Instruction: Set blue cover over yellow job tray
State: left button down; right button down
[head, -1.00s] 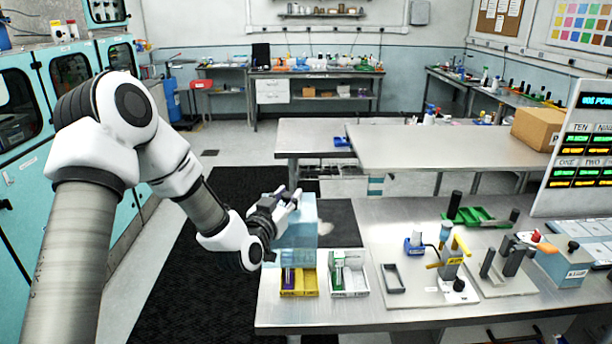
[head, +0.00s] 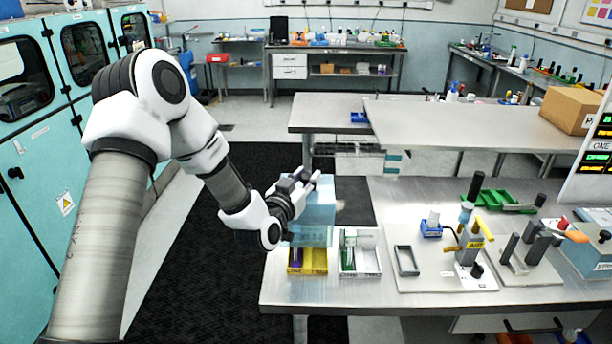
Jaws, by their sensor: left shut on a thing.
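The blue cover (head: 319,218) is a pale, see-through box. My left gripper (head: 305,184) is shut on its upper part and holds it upright. In the picture the cover's lower edge meets the back of the yellow job tray (head: 313,269); I cannot tell how high it is above the tray. The yellow tray sits at the front left of the steel bench, with a dark purple item standing in it. The tray's back part is partly hidden behind the cover. My right gripper is not in view.
A white tray (head: 371,268) with green and white items stands close to the right of the yellow tray. Further right are a dark open frame (head: 406,261) and a grey fixture plate (head: 440,284). The bench's left and front edges are near the yellow tray.

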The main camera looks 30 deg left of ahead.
pick_arm(q)
jog(key=shift+s+f+b, duration=0.15)
jog(key=shift+f+b, duration=0.3)
jog(key=shift+f, duration=0.4)
notch_tip(320, 180, down, 2)
jog(key=shift+f+b, duration=0.15)
jog(key=shift+b, duration=0.6)
notch_tip(320, 180, down, 7)
jog(key=b, duration=0.5)
jog(key=shift+b, duration=0.3)
jog(key=shift+r, duration=0.2)
jog(key=c, duration=0.8)
grip_release()
jog(key=shift+o, duration=0.2)
jog(key=shift+r, duration=0.1)
